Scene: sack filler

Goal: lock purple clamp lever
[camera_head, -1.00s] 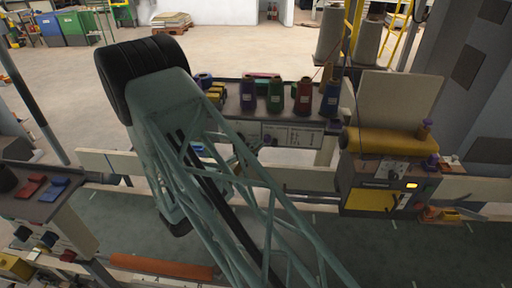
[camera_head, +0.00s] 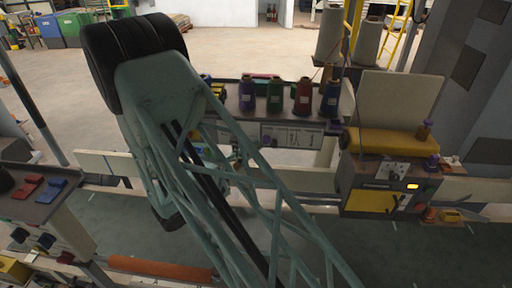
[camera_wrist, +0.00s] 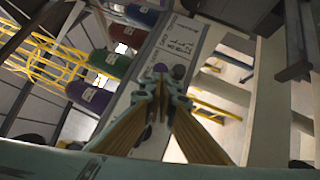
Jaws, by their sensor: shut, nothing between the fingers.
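In the wrist view my gripper (camera_wrist: 163,82) is shut and empty, its fingertips over a pale panel (camera_wrist: 128,103) with printed labels. A small round purple part (camera_wrist: 160,68) sits at the fingertips, with a darker round part (camera_wrist: 179,71) just right of it. I cannot tell which of these is the clamp lever, whether the fingers touch either, or whether the lever is locked. In the head view the panel (camera_head: 291,136) shows below a shelf of spools, and my arm hides most of the gripper area.
Purple (camera_head: 246,94), green (camera_head: 274,95), red (camera_head: 302,96) and blue (camera_head: 330,99) spools stand on the shelf above the panel. A machine with a yellow door (camera_head: 372,200) and a lit lamp (camera_head: 412,186) stands right. A bench (camera_head: 50,207) with red and blue parts is at left.

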